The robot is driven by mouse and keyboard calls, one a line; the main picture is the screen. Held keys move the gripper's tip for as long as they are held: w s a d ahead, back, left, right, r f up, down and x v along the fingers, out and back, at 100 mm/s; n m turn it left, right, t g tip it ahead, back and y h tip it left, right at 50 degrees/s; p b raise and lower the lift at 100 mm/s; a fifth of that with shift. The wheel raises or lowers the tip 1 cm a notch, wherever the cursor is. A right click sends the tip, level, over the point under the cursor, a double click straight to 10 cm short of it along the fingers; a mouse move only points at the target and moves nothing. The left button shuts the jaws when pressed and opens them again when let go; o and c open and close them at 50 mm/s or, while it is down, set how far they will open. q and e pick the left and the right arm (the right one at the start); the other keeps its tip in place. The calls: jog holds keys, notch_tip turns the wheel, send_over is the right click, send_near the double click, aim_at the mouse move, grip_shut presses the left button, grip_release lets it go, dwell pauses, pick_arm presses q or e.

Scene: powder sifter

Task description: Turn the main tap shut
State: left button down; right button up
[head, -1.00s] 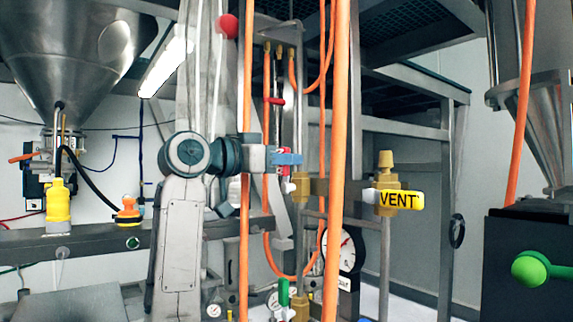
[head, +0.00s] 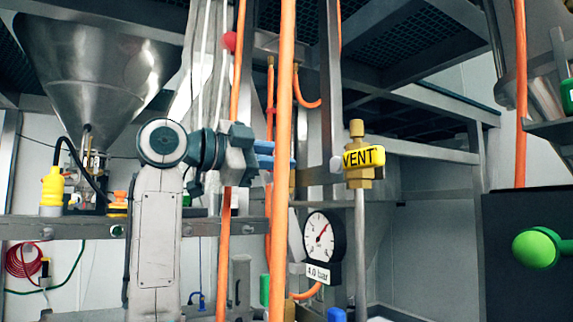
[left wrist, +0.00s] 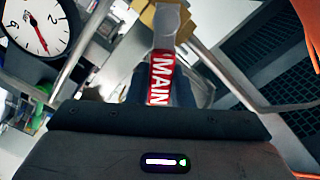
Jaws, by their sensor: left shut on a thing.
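The main tap's red handle (left wrist: 160,76), with white MAIN lettering, shows in the left wrist view. It sits between the dark fingers of my left gripper (left wrist: 158,96), which is shut on it. A grey end piece and a brass body (left wrist: 165,18) show beyond the handle. In the head view my left gripper (head: 277,156), with blue fingers, is partly behind an orange hose and hides the main handle. My right gripper is not in view.
A yellow VENT tap (head: 363,157) stands right of my gripper. Below is a round gauge (head: 323,238) over a 4.0 bar plate. Orange hoses (head: 283,200) run vertically close to my gripper. A green knob (head: 536,249) is at the right.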

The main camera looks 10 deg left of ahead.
pick_arm(q)
jog(key=shift+s+d+f+m+b, duration=0.15)
jog(key=shift+f+m+b, duration=0.15)
jog(key=shift+m, duration=0.15)
jog(key=shift+s+d+f+m+b, duration=0.1)
jog(key=shift+f+m+b, duration=0.15)
jog(key=shift+m, duration=0.2)
jog(key=f+m+b, duration=0.1)
jog(key=m, duration=0.1)
jog(key=f+m+b, duration=0.1)
jog(key=m, duration=0.1)
jog(key=shift+s+d, duration=0.1)
jog(key=shift+s, duration=0.1)
jog(key=shift+f+m+b, duration=0.15)
jog(key=shift+m+b, duration=0.25)
jog(key=shift+m, duration=0.3)
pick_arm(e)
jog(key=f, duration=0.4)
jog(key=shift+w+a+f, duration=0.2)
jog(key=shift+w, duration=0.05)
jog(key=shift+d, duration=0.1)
pick_arm(q)
jog(key=c, duration=1.3)
grip_release()
jog(key=shift+c, duration=0.2)
jog(key=shift+o, duration=0.3)
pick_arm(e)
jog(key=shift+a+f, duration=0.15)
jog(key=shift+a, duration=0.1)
